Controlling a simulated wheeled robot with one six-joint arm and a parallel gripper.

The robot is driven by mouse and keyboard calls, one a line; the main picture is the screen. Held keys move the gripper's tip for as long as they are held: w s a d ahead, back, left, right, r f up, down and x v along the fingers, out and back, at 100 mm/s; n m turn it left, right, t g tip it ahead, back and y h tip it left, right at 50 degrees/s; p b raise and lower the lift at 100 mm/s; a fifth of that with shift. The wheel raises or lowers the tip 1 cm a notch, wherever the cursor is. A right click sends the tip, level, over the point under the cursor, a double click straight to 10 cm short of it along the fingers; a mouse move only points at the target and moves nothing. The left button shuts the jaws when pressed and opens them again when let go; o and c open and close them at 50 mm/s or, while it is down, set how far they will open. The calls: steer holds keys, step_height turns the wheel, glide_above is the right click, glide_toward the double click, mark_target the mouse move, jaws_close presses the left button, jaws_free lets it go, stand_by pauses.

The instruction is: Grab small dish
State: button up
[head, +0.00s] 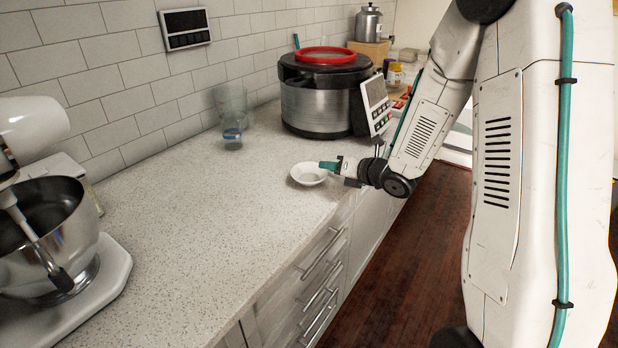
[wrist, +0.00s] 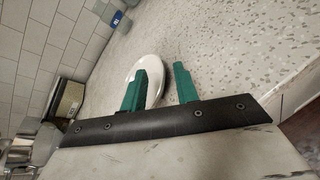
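The small dish (head: 309,174) is white, round and shallow. It sits upright on the speckled counter near its front edge in the head view. My gripper (head: 334,168) is at the dish's right side, with its green fingers close to the rim. In the wrist view the dish (wrist: 146,72) lies behind and beside the left green finger, which hides part of it. The two fingers (wrist: 161,84) are apart, with a gap between them. I cannot tell whether a finger touches the dish.
A large silver cooker with a red ring (head: 325,105) stands behind the dish. A clear glass container (head: 231,117) stands near the wall. A stand mixer (head: 45,215) is at the left. The counter (head: 200,245) between mixer and dish is clear. Drawers with handles (head: 318,260) lie below the edge.

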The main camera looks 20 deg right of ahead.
mark_target(309, 176)
steer(key=x, duration=0.3)
steer(key=shift+r, duration=0.1)
jaws_close()
